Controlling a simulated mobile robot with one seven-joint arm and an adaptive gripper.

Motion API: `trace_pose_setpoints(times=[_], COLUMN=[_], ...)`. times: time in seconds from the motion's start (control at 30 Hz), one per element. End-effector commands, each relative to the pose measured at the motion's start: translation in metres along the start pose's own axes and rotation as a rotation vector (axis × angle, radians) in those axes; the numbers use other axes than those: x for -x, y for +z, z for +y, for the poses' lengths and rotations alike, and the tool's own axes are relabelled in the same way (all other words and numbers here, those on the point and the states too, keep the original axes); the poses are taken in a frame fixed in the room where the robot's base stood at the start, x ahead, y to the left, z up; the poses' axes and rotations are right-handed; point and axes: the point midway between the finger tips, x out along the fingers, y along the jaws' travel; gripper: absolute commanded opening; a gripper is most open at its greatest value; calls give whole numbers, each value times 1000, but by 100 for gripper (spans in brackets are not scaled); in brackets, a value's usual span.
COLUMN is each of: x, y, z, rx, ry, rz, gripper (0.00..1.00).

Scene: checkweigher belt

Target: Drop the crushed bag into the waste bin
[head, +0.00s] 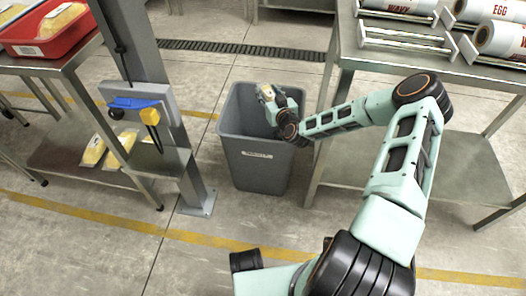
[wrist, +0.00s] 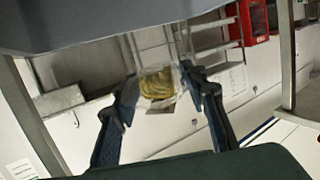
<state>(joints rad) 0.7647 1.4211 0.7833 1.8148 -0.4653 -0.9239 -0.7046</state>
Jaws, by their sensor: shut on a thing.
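The grey waste bin (head: 257,163) stands on the floor between a steel post and the right table. My gripper (head: 268,95) is over the bin's open top in the head view. It holds the crushed bag (head: 266,91), small and yellowish there. In the wrist view the bag (wrist: 158,84) is clear with yellow contents, pinched between the two fingertips of my gripper (wrist: 160,86). The inside bottom of the bin is hidden by my arm and the bin wall.
A steel table (head: 450,55) with label rolls (head: 505,40) stands right of the bin.

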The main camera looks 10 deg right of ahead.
Motion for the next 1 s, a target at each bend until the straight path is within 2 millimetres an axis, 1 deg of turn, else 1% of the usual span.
trace_pose_setpoints(times=[0.03,0.13,0.43,0.47,0.63,0.9,1.0], x=[-2,-4,-4,-4,-4,-3,1], y=[10,16,17,17,17,17,17], z=[0,0,0,0,0,0,0], rx=[-1,-1,0,0,0,0,0], ry=[1,0,0,0,0,0,-1], rz=[1,1,1,1,1,0,-1], gripper=[14,14,14,42,60,60,60])
